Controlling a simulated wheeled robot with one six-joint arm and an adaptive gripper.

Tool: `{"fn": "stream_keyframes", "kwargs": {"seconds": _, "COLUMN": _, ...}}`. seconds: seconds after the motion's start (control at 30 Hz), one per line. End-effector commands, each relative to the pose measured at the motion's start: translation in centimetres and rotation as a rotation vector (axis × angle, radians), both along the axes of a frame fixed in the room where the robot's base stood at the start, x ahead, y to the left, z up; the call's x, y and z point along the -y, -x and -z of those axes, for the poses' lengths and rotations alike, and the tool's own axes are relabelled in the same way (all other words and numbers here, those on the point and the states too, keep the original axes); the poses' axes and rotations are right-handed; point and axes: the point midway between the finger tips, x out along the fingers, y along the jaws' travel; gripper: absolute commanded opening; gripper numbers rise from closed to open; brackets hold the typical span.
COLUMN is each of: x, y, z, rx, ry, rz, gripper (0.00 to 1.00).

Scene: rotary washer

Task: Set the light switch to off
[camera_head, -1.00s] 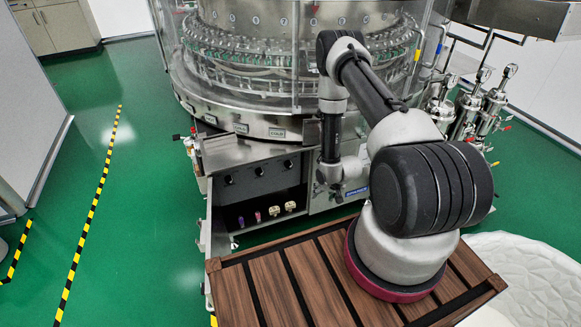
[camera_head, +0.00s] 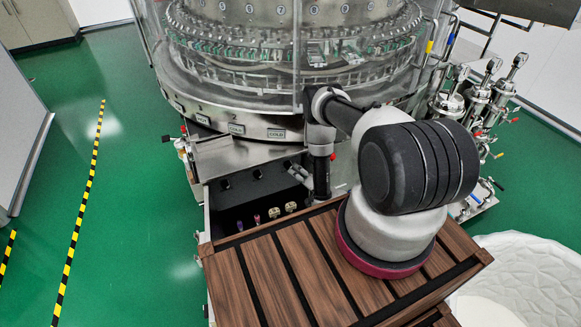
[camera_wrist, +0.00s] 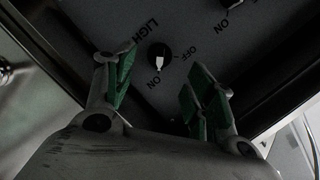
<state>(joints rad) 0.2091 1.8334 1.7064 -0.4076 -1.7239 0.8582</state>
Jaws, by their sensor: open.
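The light switch (camera_wrist: 160,56) is a round black knob with a white pointer, on a grey panel with the word LIGHT beside it. Its pointer is directed at the ON mark; the OFF mark is up and to the right of the knob. My gripper (camera_wrist: 161,70) is open and empty, its green-padded fingers on either side of the knob in the wrist view. Contact with it cannot be told. In the head view my gripper (camera_head: 300,173) is at the right end of the dark control panel (camera_head: 240,182), partly hidden by my arm.
Another black knob (camera_wrist: 229,2) is at the wrist view's top edge. The rotary washer (camera_head: 240,112) stands behind the panel. Several small plugs or sockets (camera_head: 275,212) sit below the knobs. A slatted wooden top (camera_head: 265,280) fills the front. Green floor (camera_head: 140,200) is clear at left.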

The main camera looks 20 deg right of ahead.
Motion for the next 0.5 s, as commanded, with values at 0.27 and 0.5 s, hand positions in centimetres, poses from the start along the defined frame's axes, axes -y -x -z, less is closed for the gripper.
{"fn": "stream_keyframes", "kwargs": {"seconds": 0.27, "x": -0.9, "y": -4.4, "z": 1.0, "rx": 0.0, "ry": 0.002, "rz": -0.001, "gripper": 0.55}}
{"fn": "stream_keyframes", "kwargs": {"seconds": 0.5, "x": -1.2, "y": -5.6, "z": 1.3, "rx": -0.003, "ry": 0.003, "rz": 0.0, "gripper": 0.55}}
